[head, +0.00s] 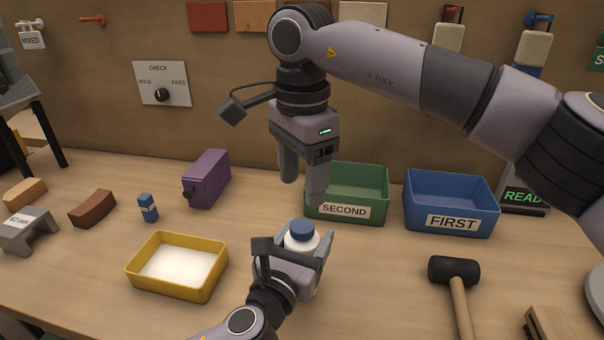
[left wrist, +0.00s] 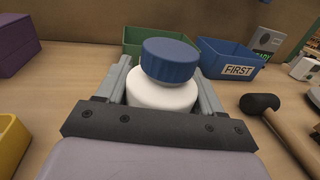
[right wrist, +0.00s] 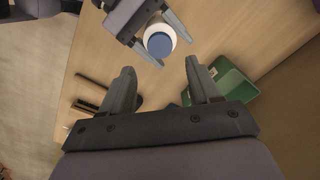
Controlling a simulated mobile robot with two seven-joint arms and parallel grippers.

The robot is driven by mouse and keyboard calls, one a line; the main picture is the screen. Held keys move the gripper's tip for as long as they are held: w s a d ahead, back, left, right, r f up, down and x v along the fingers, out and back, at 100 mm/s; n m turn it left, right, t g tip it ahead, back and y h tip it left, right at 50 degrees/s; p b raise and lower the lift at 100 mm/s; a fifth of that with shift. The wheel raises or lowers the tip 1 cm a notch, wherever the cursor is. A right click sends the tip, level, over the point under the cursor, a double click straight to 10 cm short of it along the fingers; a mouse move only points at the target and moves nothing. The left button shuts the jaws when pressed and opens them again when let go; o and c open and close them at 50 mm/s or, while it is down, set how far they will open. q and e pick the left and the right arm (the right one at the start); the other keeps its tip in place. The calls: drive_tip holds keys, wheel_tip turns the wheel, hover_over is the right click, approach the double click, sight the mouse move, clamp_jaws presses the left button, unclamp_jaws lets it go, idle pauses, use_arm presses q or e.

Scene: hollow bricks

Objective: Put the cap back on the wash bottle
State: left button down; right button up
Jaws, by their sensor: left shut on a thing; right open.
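The wash bottle (head: 302,243), white and round-shouldered, is upright between the fingers of my left gripper (head: 296,246), which is shut on it. The left wrist view shows the white bottle (left wrist: 162,97) between both fingers. The blue ribbed cap (head: 302,229) sits on top of the bottle; in the left wrist view the cap (left wrist: 169,61) looks slightly tilted. I cannot tell whether it is fully seated. My right gripper (head: 302,190) is open and empty, pointing down above the cap and apart from it. The right wrist view shows the cap (right wrist: 159,45) beyond its fingertips.
A yellow tray (head: 175,290) stands left of the bottle. Green SECOND (head: 375,205) and blue FIRST (head: 452,190) bins stand behind and right. A mallet (head: 455,275) lies at right. A purple box (head: 207,180) and small blocks are at left.

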sight(302, 225)
drive_tip(key=shift+f, duration=4)
drive_tip(key=c, duration=1.1)
drive_tip(key=m, duration=0.7)
drive_tip(key=shift+m, duration=0.4)
drive_tip(key=m, duration=0.7)
drive_tip(key=o, duration=1.2)
